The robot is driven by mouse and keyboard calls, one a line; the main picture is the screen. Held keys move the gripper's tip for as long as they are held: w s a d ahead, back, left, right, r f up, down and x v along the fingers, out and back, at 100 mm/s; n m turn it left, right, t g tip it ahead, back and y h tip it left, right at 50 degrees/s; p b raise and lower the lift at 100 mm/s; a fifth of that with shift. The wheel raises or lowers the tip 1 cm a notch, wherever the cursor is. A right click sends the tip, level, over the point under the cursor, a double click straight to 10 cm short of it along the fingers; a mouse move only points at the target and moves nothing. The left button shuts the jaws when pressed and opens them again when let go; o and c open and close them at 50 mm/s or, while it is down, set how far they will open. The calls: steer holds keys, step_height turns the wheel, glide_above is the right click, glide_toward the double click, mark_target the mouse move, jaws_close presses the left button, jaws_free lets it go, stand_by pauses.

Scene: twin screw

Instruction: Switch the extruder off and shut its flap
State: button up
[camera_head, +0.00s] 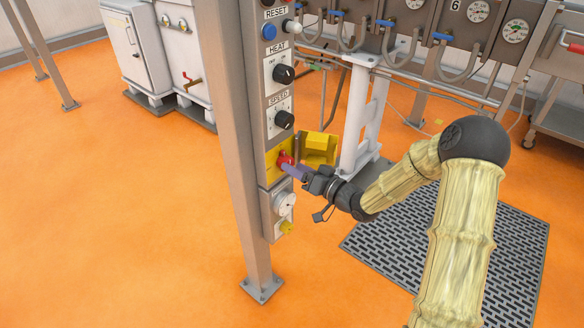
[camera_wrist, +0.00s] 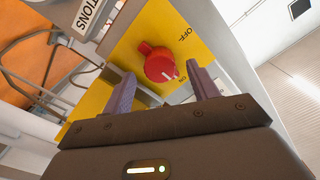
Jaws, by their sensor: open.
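The red switch knob (camera_head: 284,160) sits on a yellow plate on the extruder's control column. In the wrist view the knob (camera_wrist: 158,64) has a white mark pointing down and right, toward the ON label (camera_wrist: 181,97). The OFF label (camera_wrist: 185,34) is at the upper right. The yellow flap (camera_head: 318,149) stands swung open to the right of the plate. My gripper (camera_head: 291,168) is open in front of the knob. Its purple fingers (camera_wrist: 160,76) lie to either side of the knob in the wrist view; I cannot tell whether they touch it.
Above the switch are the SPEED dial (camera_head: 284,120), the HEAT dial (camera_head: 283,74) and a blue button (camera_head: 268,32). A round white dial (camera_head: 284,204) is below. A steel post (camera_head: 232,130) stands left of the panel. A floor grate (camera_head: 450,255) lies at right.

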steer(key=x, duration=0.2)
steer(key=shift+w+a, duration=0.2)
steer(key=c, duration=1)
